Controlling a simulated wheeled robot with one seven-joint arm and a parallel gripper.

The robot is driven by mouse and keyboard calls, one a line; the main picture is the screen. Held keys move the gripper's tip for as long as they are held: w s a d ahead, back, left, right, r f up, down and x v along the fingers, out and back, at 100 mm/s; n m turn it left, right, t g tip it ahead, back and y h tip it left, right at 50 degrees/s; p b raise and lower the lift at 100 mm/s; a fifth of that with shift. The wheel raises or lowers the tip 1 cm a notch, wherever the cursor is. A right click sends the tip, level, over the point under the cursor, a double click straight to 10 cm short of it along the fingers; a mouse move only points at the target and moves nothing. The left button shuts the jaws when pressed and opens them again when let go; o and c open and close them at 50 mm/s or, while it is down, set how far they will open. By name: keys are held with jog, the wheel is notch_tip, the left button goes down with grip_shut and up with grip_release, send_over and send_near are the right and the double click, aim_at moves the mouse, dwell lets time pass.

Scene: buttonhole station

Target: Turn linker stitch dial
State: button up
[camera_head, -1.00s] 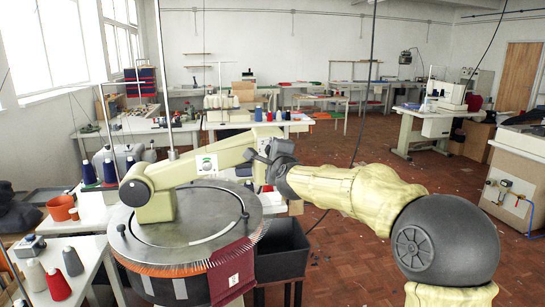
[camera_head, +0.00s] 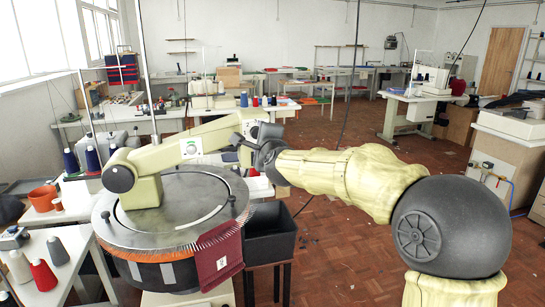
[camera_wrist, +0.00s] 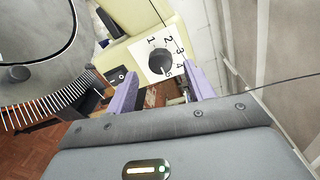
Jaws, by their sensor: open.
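The stitch dial (camera_wrist: 160,62) is a dark round knob on a white plate numbered 1 to 5, fixed to the linker's cream housing. The linker (camera_head: 150,165) stands at left in the head view, with a round grey top, a ring of needles and a cream arm across it. My gripper (camera_head: 245,148) is at the far end of that arm and hides the dial there. In the wrist view my gripper (camera_wrist: 160,76) is open, its two purple fingers on either side of the dial's lower part. I cannot tell whether they touch it.
A dark red knitted piece (camera_head: 217,255) hangs from the linker's front rim. A black bin (camera_head: 270,232) stands right of the linker. Yarn cones and an orange pot (camera_head: 44,197) are on tables at left. The floor (camera_head: 350,250) at centre right is clear.

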jog(key=f+b+v, duration=0.1)
jog(key=b+v, duration=0.4)
jog(key=v, duration=0.9)
jog(key=shift+s+r, duration=0.25)
jog(key=shift+r, duration=0.25)
jog(key=s+d+f+n+g+h, duration=0.25)
jog(key=d+f+n, duration=0.2)
jog(key=f, duration=0.65)
jog(key=s+d+f+n+g+h, duration=0.1)
jog(key=s+d+f+n+g, duration=0.25)
jog(key=f, duration=0.75)
jog(key=s+d+f+n+g+h, duration=0.1)
jog(key=s+d+f+n+g, duration=0.3)
jog(key=s+f, duration=0.35)
jog(key=s+d+f+n+g, duration=0.4)
jog(key=s+f+n, duration=0.15)
jog(key=f, duration=0.35)
jog(key=w+p+v, duration=0.1)
jog(key=p+v, duration=0.9)
jog(key=p, duration=0.1)
jog(key=w+p+v, duration=0.2)
jog(key=p+v, duration=0.9)
jog(key=shift+w+a+r, duration=0.2)
jog(key=shift+a+r, duration=0.1)
jog(key=shift+r, duration=0.45)
